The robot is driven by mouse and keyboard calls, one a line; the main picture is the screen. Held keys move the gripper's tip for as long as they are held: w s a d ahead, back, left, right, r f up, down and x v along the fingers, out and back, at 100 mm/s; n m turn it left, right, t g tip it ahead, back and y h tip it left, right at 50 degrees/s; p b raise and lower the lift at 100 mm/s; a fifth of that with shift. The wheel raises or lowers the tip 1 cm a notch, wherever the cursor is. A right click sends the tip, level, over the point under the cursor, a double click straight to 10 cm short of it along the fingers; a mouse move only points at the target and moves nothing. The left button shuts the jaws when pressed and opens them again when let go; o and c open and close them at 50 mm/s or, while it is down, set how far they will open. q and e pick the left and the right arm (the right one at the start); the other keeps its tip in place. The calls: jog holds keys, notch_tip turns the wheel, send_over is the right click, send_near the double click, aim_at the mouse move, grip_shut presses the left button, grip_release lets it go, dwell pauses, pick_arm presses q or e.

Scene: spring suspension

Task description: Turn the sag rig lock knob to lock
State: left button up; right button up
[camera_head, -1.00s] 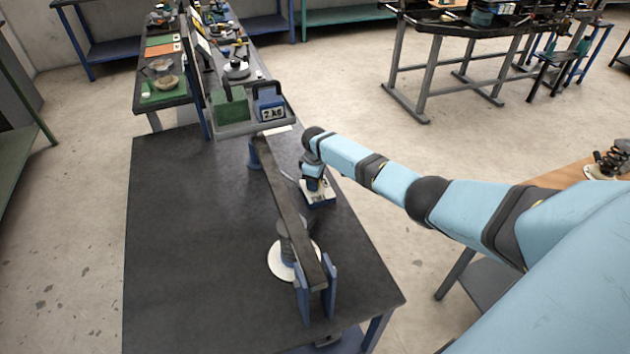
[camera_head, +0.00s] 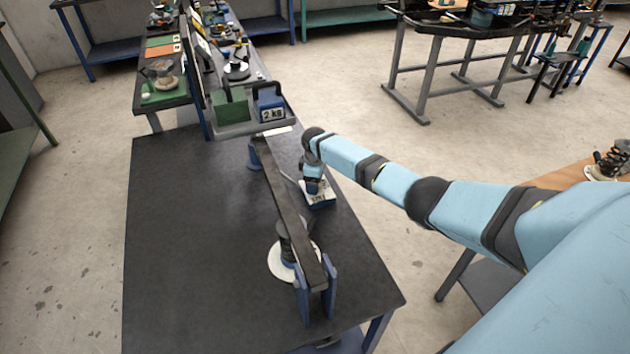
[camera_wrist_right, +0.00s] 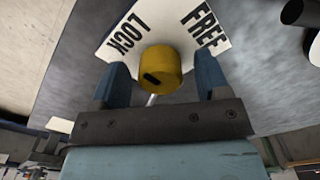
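The yellow lock knob (camera_wrist_right: 161,66) shows in the right wrist view, with a short dark mark on its face and a thin white piece sticking out below it. Behind it is a white label plate (camera_wrist_right: 150,20) reading LOCK on the left and FREE on the right. My right gripper (camera_wrist_right: 165,80) is open, one blue finger on each side of the knob, with a narrow gap on both sides. In the head view my right gripper (camera_head: 312,184) is over the small labelled box (camera_head: 320,199) on the bench; the knob is hidden there. My left gripper is not in view.
A long dark beam (camera_head: 285,215) runs along the bench beside the box, from blue posts (camera_head: 318,290) to a tray (camera_head: 235,128) with a green block and a 2 kg weight (camera_head: 271,108). A spring on a white disc (camera_head: 281,262) stands under the beam. The bench's left side (camera_head: 190,250) is clear.

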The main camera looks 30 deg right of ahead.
notch_tip(320, 180, up, 14)
dwell(0.6)
jog(key=shift+f, duration=0.1)
dwell(0.4)
